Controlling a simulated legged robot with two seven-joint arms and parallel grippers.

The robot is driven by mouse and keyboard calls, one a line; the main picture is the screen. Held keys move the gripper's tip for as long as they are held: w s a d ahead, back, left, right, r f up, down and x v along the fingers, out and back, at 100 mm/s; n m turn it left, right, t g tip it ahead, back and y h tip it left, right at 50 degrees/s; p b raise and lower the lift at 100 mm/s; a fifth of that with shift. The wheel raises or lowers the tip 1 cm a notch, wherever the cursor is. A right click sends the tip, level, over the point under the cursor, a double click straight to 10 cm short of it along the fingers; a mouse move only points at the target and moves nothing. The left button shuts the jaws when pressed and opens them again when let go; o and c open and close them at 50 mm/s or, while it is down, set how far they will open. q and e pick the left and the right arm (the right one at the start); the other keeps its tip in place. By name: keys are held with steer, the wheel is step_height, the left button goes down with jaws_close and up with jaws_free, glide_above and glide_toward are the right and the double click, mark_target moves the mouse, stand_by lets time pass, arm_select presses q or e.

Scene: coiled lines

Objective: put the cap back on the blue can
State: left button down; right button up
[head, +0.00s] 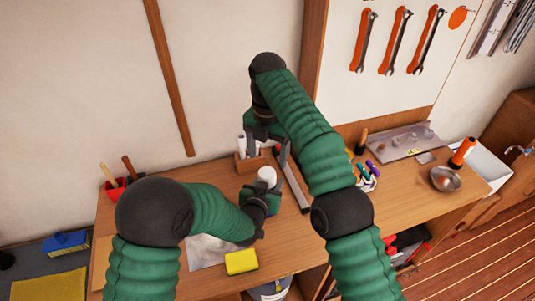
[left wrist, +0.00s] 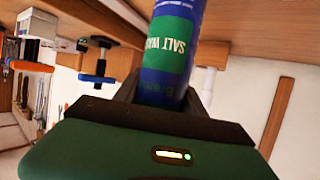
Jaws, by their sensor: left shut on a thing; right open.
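The blue can (left wrist: 172,55) with a green label fills the middle of the left wrist view, between my left gripper's fingers. Its far end is cut off by the frame edge. In the head view my left gripper (head: 266,198) is shut around it, low over the bench. A white round top (head: 267,174) shows above that gripper; I cannot tell whether it is the cap or the can's bare top. My right gripper (head: 266,147) is open, pointing down above and behind the white top, apart from it. I cannot make out a separate cap.
A wooden holder (head: 248,164) with white cylinders stands just behind the grippers. A yellow sponge (head: 241,262) lies on the bench (head: 300,235) in front. Several markers (head: 368,172), a metal bowl (head: 444,179) and an orange flashlight (head: 462,152) are to the right. A red container (head: 115,188) is left.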

arm_select(q)
steer(key=c, duration=0.6)
jaws_free()
steer(key=shift+r, duration=0.1)
steer(key=p+v, duration=1.4)
steer(key=v, duration=0.2)
steer(key=shift+s+a, duration=0.15)
steer(key=shift+s, duration=0.25)
arm_select(e)
step_height(320, 180, up, 14)
steer(key=shift+r, duration=0.25)
arm_select(q)
steer(key=shift+w, duration=0.1)
arm_select(e)
steer(key=shift+f, duration=0.1)
